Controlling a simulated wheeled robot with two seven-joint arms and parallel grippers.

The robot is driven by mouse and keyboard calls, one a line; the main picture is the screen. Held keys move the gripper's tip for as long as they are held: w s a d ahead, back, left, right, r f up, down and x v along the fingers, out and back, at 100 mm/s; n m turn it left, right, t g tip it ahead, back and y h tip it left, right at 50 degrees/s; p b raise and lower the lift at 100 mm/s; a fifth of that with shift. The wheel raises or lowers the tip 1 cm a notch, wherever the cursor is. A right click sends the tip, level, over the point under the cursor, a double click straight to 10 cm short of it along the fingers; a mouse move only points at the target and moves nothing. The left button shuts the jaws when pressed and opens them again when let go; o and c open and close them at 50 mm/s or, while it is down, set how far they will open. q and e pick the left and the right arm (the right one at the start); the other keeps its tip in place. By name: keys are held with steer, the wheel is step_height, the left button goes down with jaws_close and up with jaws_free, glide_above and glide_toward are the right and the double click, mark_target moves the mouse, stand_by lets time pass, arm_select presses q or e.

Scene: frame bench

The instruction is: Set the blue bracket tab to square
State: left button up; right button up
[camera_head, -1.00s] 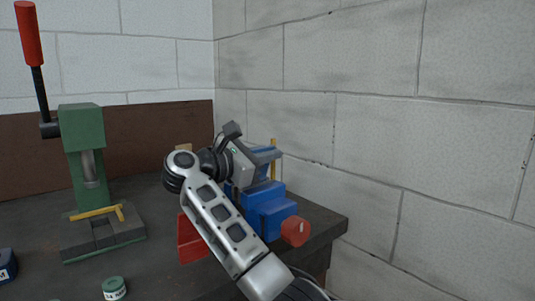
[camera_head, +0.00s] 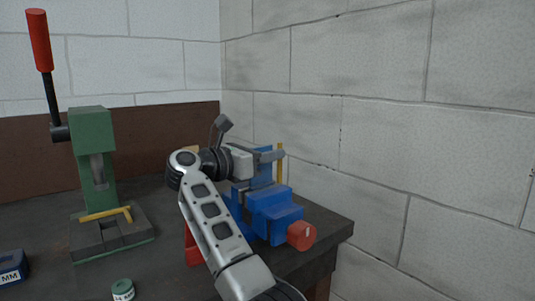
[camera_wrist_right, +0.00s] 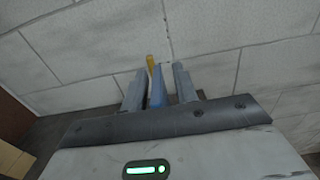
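The blue bracket tab (camera_head: 264,176) stands roughly upright above the blue vise (camera_head: 272,203) at the bench's right end. My right gripper (camera_head: 272,155) is at the tab's upper part, with my forearm crossing in front. In the right wrist view the tab (camera_wrist_right: 157,88) lies between the two grey fingers (camera_wrist_right: 160,86). Narrow gaps show beside it, the clearer one on the right, so the fingers look open around it. A thin yellow upright piece (camera_head: 280,163) stands just behind the tab. The tab's lower end is partly hidden. My left gripper is out of view.
The vise has a red knob (camera_head: 301,235) near the bench's right edge. A green press (camera_head: 93,145) with a red-handled lever stands at left. A green-lidded jar (camera_head: 123,288) and a dark blue labelled box (camera_head: 12,267) are in front. The block wall is close behind the vise.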

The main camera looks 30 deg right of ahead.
steer(key=shift+a, duration=0.1)
steer(key=s+a+b, duration=0.1)
steer(key=a, duration=1.4)
steer(key=shift+a+b, duration=0.35)
steer(key=shift+b, duration=0.05)
steer(key=shift+s, duration=0.1)
